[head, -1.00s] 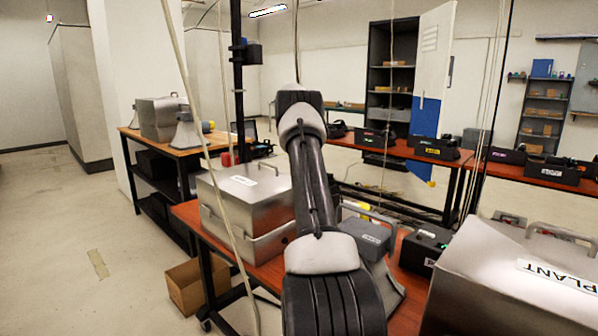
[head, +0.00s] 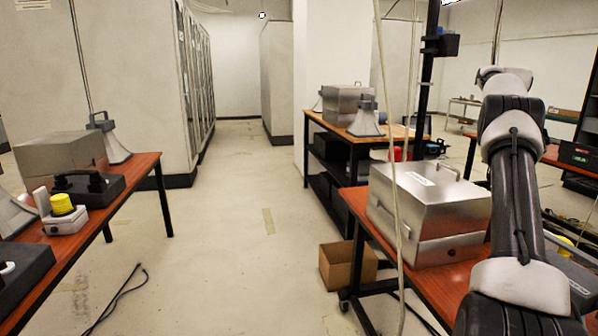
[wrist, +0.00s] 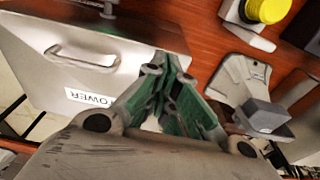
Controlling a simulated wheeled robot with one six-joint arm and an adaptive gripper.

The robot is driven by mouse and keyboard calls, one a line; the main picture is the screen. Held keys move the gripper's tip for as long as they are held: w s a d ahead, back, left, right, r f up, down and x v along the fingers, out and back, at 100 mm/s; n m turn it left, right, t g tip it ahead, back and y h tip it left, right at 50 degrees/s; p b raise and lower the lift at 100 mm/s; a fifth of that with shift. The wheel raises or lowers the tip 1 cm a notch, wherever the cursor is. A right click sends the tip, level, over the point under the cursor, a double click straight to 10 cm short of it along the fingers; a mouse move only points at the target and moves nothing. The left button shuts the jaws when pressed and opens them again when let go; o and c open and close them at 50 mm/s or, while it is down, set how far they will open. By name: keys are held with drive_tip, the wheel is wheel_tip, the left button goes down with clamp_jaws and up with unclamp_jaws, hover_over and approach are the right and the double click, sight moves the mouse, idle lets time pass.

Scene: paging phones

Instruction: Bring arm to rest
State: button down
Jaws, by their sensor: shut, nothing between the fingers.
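My gripper (wrist: 168,66) shows only in the wrist view. Its green fingers are together, with nothing between them. A metal box (wrist: 85,62) with a handle and a label ending in "OWER" lies beyond the fingers on the left. A grey horn-shaped piece (wrist: 237,78) is to the right of the fingers. In the head view, my arm (head: 513,190) rises on the right side, bent at the elbow, and its gripper end is out of sight there.
A metal box (head: 440,208) on the red-brown table stands close left of my arm. A cardboard box (head: 348,266) is on the floor. A table (head: 142,172) at left holds a yellow button (head: 62,203). The middle floor aisle is clear, apart from a cable (head: 118,298).

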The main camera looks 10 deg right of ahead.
drive_tip(key=s+a+r+m, duration=0.1)
drive_tip(key=a+r+m, duration=0.4)
drive_tip(key=a+r, duration=0.75)
drive_tip(key=s+a+r+m+t+h, duration=0.1)
drive_tip(key=s+a+m, duration=0.1)
drive_tip(key=s+a, duration=0.35)
drive_tip(key=s+a+r+m+t, duration=0.1)
drive_tip(key=s+a+m, duration=0.1)
drive_tip(key=a, duration=0.6)
drive_tip(key=s+a+f+m, duration=0.2)
drive_tip(key=s+a+m, duration=0.2)
drive_tip(key=s+a, duration=0.6)
drive_tip(key=s+a+f+m+t, duration=0.1)
drive_tip(key=s+a+f+m, duration=0.1)
drive_tip(key=s+f, duration=0.3)
drive_tip(key=s+a+f+m+t, duration=0.1)
drive_tip(key=s+a+f+m, duration=0.1)
drive_tip(key=s+f, duration=0.4)
drive_tip(key=s+m, duration=0.1)
drive_tip(key=s, duration=0.3)
drive_tip(key=shift+a, duration=0.4)
drive_tip(key=shift+f, duration=0.1)
